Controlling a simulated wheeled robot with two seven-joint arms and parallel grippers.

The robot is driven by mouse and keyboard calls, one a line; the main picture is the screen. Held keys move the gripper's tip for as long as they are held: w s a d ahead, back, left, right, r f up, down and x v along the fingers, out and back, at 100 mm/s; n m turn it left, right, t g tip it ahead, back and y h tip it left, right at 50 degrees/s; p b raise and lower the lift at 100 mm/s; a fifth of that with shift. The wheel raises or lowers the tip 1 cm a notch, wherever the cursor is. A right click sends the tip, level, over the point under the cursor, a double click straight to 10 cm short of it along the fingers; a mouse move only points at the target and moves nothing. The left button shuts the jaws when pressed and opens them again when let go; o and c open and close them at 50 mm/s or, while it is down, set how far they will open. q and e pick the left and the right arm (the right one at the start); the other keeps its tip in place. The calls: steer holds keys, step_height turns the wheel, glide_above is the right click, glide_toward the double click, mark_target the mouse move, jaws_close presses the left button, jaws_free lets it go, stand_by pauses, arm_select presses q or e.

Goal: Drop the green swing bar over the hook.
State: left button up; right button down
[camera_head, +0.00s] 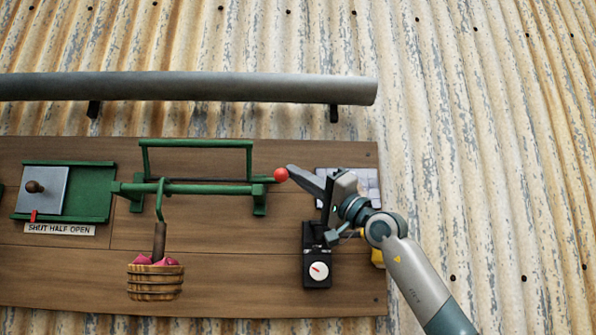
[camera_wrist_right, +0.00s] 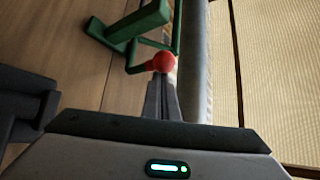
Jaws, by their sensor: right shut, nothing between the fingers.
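The green swing bar (camera_head: 196,143) is a U-shaped bar standing raised above a horizontal green rail on the wooden board. A red ball (camera_head: 281,175) sits at the right end of the green assembly; it also shows in the right wrist view (camera_wrist_right: 163,62). A green curved hook (camera_head: 160,200) crosses the rail, with a wooden basket (camera_head: 155,284) hanging below it. My right gripper (camera_head: 291,169) is shut and empty, its tips close beside the red ball; whether they touch is unclear. The fingers also show in the wrist view (camera_wrist_right: 162,88). My left gripper is out of view.
A grey pipe (camera_head: 190,87) runs above the board. At left is a green frame with a sliding grey plate (camera_head: 42,190), labelled "SHUT HALF OPEN". A black box with a white dial (camera_head: 318,271) is below my right gripper. Corrugated wall stands behind.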

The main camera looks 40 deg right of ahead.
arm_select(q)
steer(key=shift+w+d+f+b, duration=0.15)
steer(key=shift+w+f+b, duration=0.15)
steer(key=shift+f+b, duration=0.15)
arm_select(e)
steer(key=shift+w+d+f, duration=0.2)
steer(key=shift+w+f, duration=0.2)
steer(key=shift+f, duration=0.6)
steer(key=shift+w+d+f, duration=0.2)
steer(key=shift+w+f, duration=0.15)
steer(key=shift+f, duration=0.6)
steer(key=shift+w+d+f, duration=0.2)
steer(key=shift+w+f, duration=0.2)
steer(key=shift+f, duration=0.6)
steer(key=shift+w+f+h, duration=0.1)
steer(key=shift+h, duration=0.2)
arm_select(q)
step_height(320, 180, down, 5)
steer(key=b, duration=0.5)
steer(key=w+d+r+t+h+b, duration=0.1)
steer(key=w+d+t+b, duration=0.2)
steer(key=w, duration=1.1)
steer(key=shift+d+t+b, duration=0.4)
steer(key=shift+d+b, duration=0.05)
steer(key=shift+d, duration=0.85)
arm_select(e)
steer(key=v, duration=1.7)
steer(key=shift+s, duration=0.2)
